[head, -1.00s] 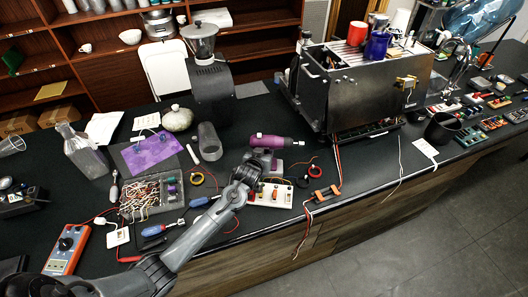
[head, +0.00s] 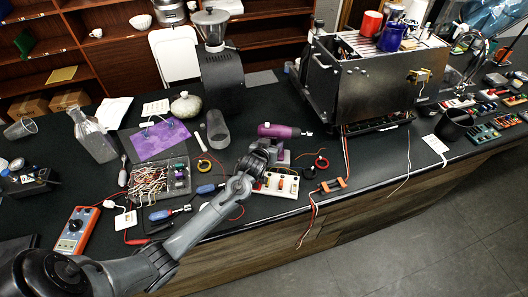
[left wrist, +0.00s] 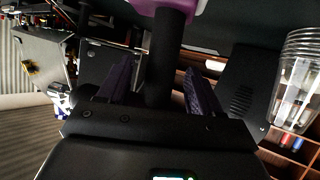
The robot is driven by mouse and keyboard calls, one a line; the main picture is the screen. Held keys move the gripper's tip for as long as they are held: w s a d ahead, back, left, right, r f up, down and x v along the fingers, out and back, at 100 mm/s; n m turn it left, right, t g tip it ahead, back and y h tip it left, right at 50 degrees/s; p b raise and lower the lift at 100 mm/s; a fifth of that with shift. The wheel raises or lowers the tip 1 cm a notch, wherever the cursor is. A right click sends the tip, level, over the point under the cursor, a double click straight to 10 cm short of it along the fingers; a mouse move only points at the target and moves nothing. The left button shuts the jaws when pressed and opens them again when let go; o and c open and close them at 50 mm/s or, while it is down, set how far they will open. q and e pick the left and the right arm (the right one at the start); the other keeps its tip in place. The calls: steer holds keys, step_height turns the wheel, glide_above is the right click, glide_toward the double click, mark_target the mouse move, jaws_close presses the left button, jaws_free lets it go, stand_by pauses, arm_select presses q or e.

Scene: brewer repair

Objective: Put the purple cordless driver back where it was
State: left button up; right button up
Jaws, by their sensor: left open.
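The purple cordless driver (head: 278,130) stands on the dark counter, its body level and its silver tip pointing right. Its handle is mostly hidden by my gripper in the head view. My left gripper (head: 268,150) is at the driver's handle, below the purple body. In the left wrist view, my left gripper (left wrist: 151,85) is open, its two dark fingers on either side of the black driver handle (left wrist: 167,55), with gaps on both sides. The purple body shows at the top edge. My right gripper is not in view.
A white terminal board (head: 275,185) lies just in front of the driver. A clear cylinder (head: 217,130) and a grinder (head: 218,70) stand to the left and behind. The espresso machine (head: 375,85) stands at the right. A parts tray (head: 160,180) and screwdrivers lie at the left.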

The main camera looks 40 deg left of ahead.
arm_select(q)
steer(key=v, duration=0.9)
steer(key=s+d+f+m+g+h, duration=0.1)
steer(key=s+d+f+m+g, duration=0.1)
steer(key=s+d, duration=0.3)
steer(key=s+d+f+m+g+h, duration=0.2)
steer(key=s+d, duration=0.3)
steer(key=s, duration=0.8)
steer(key=s+d+f+m+g+h, duration=0.2)
steer(key=s+d, duration=0.4)
steer(key=s, duration=0.3)
steer(key=shift+s+f+m+g, duration=0.2)
steer(key=shift+s+m+g, duration=0.15)
steer(key=shift+m+g, duration=0.55)
step_height(320, 180, up, 18)
steer(key=p, duration=1.8)
steer(key=shift+f, duration=0.15)
steer(key=shift+f, duration=0.15)
